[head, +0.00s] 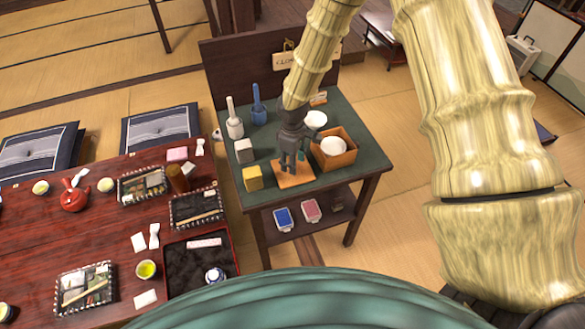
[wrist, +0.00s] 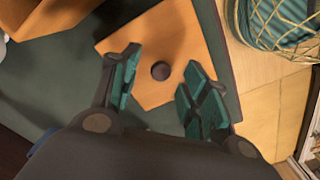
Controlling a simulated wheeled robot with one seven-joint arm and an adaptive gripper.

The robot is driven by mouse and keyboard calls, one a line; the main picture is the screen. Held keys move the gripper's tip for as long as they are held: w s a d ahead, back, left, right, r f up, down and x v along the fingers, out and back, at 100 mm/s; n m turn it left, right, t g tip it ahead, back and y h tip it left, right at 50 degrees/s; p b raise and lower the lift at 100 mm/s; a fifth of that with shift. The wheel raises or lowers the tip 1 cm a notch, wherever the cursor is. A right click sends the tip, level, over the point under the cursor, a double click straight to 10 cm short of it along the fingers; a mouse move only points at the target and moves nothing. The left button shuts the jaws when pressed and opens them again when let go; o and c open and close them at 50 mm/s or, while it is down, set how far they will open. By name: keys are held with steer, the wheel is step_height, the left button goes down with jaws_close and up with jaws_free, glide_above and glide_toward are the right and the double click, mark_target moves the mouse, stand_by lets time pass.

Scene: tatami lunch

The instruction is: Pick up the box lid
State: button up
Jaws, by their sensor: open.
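The box lid (wrist: 188,32) is a flat orange-brown wooden board with a small dark round knob (wrist: 160,71) in its middle. In the head view the lid (head: 296,181) lies on the green top of a small side table, near its front edge. My gripper (wrist: 157,84) is open above the lid, with the knob between its two fingers and a little beyond their tips in the picture. My gripper (head: 291,166) hides part of the lid in the head view. I cannot tell whether the fingers touch the lid.
A wooden box (head: 333,158) with a white bowl (head: 333,146) in it stands right of the lid. A yellow block (head: 253,178) and a grey-white block (head: 244,151) stand to the left. Another white bowl (head: 315,119) is behind. A low red table (head: 110,222) with dishes is left.

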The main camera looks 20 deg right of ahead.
steer(key=shift+f, duration=0.75)
jaws_close()
steer(key=shift+r, duration=0.1)
